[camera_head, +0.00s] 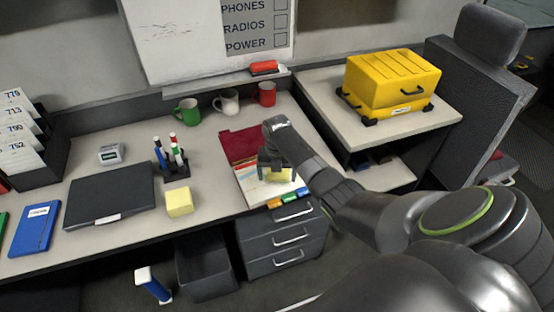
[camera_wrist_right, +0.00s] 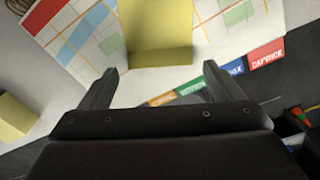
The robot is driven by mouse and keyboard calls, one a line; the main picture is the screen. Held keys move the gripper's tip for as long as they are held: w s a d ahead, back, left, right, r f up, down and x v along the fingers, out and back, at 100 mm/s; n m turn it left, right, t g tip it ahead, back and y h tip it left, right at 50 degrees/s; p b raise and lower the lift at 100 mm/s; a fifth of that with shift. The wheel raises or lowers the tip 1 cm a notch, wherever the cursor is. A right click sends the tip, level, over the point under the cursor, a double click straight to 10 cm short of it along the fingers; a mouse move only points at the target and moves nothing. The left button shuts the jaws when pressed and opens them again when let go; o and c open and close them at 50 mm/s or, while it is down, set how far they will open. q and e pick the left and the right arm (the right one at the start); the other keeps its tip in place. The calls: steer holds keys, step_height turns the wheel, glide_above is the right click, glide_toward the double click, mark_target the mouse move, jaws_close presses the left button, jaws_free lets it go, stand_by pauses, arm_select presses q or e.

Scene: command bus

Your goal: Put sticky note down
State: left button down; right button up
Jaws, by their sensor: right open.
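A yellow sticky note pad (camera_head: 279,175) lies on the printed sheet of an open red folder (camera_head: 240,146) at the desk's front edge. In the right wrist view the pad (camera_wrist_right: 158,32) sits just beyond my fingertips, on the coloured chart paper (camera_wrist_right: 82,50). My right gripper (camera_head: 275,170) is over the folder; in the right wrist view its jaws (camera_wrist_right: 158,82) are spread with nothing between them. The gripper partly hides the pad in the head view. A second yellow pad (camera_head: 179,203) stands on the desk to the left. My left gripper is out of view.
Coloured tabs (camera_head: 290,197) stick out at the folder's front edge. A pen holder (camera_head: 175,165), black laptop-like case (camera_head: 110,190) and several mugs (camera_head: 228,102) stand on the desk. A yellow case (camera_head: 392,82) is at right. Drawers (camera_head: 283,245) are below.

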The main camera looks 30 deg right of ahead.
step_height(320, 180, up, 11)
steer(key=b, duration=0.1)
stand_by(0.7)
